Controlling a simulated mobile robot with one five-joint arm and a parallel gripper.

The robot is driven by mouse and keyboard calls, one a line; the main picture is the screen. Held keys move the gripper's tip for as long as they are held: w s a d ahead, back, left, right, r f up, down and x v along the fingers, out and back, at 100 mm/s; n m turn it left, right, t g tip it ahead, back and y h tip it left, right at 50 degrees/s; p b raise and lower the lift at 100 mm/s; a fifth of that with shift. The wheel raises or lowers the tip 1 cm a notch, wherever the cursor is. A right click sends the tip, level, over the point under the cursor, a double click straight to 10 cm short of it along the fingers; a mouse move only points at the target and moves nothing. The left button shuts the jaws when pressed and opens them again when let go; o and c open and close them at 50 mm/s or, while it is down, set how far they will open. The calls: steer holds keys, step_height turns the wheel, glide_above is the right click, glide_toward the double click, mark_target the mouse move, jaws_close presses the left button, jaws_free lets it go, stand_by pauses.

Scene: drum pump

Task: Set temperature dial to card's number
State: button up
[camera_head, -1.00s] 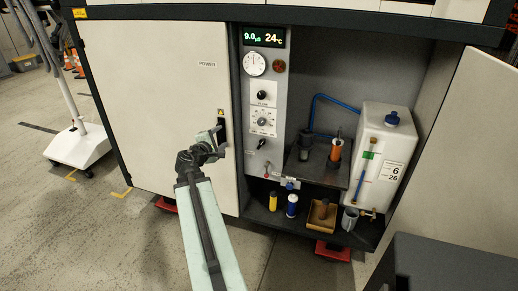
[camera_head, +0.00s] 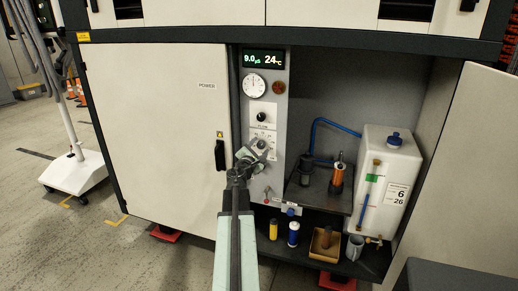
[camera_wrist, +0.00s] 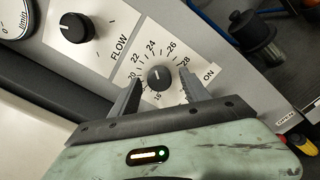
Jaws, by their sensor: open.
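The temperature dial (camera_head: 261,144) is a small dark knob on the white control panel, partly covered by my gripper in the head view. In the wrist view the dial (camera_wrist: 158,78) has a printed scale with 20, 22, 24, 26 and 28 around it. I cannot surely read its pointer. My gripper (camera_wrist: 161,73) is open, one finger on each side of the dial, with gaps to the knob. My gripper also shows at the panel in the head view (camera_head: 255,155). The card (camera_head: 396,194) on the white tank reads 6 and 26. The display (camera_head: 263,59) reads 9.0 µS and 24 °C.
The FLOW knob (camera_wrist: 76,27) sits beside the dial, with a round gauge (camera_head: 254,86) above. The closed cabinet door (camera_head: 150,130) stands left; the white tank (camera_head: 376,200) and a shelf with bottles are right.

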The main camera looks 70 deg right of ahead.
steer(key=shift+d, duration=0.15)
jaws_close()
steer(key=shift+m, duration=0.3)
steer(key=m, duration=0.4)
steer(key=shift+m, duration=1.6)
jaws_free()
